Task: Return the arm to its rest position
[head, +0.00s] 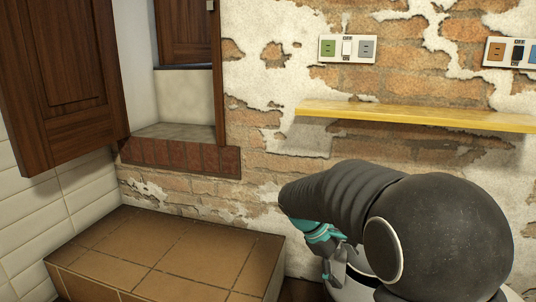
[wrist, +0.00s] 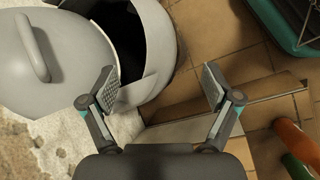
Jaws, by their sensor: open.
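My gripper (wrist: 161,88) is open in the wrist view, its two padded fingers spread wide with nothing between them. Beyond the fingers is a pale round bin (wrist: 158,60) with a dark open inside. In the head view my dark arm reaches in at the lower right, bent. Teal and grey parts of the wrist show below the arm, but the fingertips cannot be made out there.
A grey lid with a handle (wrist: 75,60) is beside the bin. A teal crate (wrist: 285,25) and orange (wrist: 298,138) and green (wrist: 297,167) cylinders are at right. The head view shows a yellow shelf (head: 420,115), a tiled block (head: 165,252) and an open wooden shutter (head: 62,80).

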